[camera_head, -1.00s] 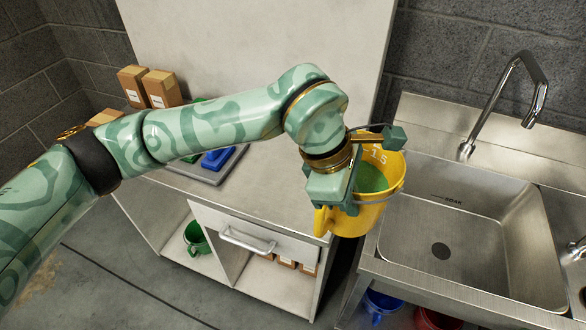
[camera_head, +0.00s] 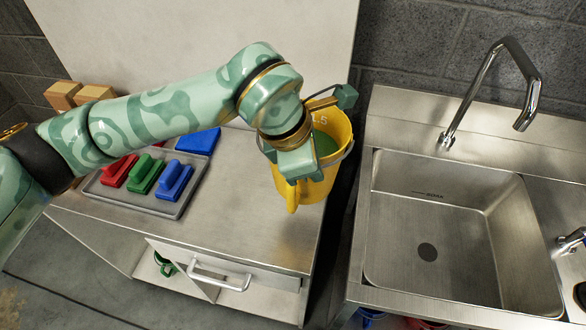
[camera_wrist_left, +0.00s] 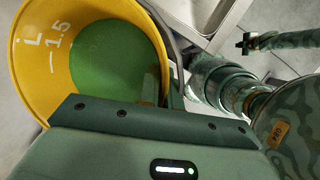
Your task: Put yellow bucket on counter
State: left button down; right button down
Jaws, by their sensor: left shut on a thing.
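The yellow bucket (camera_head: 315,186) is in the head view, over the right end of the counter (camera_head: 235,236). It is upright or slightly tilted, with a green surface inside and a wire handle. My left gripper (camera_head: 318,138) is shut on the bucket's rim. The wrist view shows the bucket (camera_wrist_left: 32,75) close up, its rim against the gripper body. A gap between bucket and counter is hard to judge. In the wrist view a green arm end, apparently my right gripper (camera_wrist_left: 243,44), shows small at the upper right; its jaws are unclear.
A grey tray (camera_head: 112,197) with red, green and blue brushes sits on the counter's left part. A blue block (camera_head: 199,140) lies behind it, and brown boxes (camera_head: 78,95) stand at the back left. A steel sink (camera_head: 440,235) with a faucet (camera_head: 528,85) is to the right.

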pick_arm(q)
jog(key=w+a+f, duration=0.1)
jog(key=a, duration=0.1)
jog(key=w+a+f, duration=0.1)
jog(key=w+a, duration=0.1)
jog(key=w+a+f, duration=0.1)
jog(key=a, duration=0.1)
jog(key=shift+w+a+f, duration=0.2)
jog(key=shift+w+a, duration=0.05)
jog(key=shift+w, duration=0.05)
jog(key=w+a+f+b, duration=0.1)
jog(key=w+a+f, duration=0.1)
jog(key=f, duration=0.6)
jog(key=shift+w+a+f, duration=0.25)
jog(key=shift+w+a, duration=0.05)
jog(key=shift+a, duration=0.4)
jog(key=c, duration=1.8)
grip_release()
jog(key=shift+s+f, duration=0.1)
jog(key=shift+f, duration=0.1)
jog(key=shift+o, duration=1.1)
jog(key=shift+r, duration=0.1)
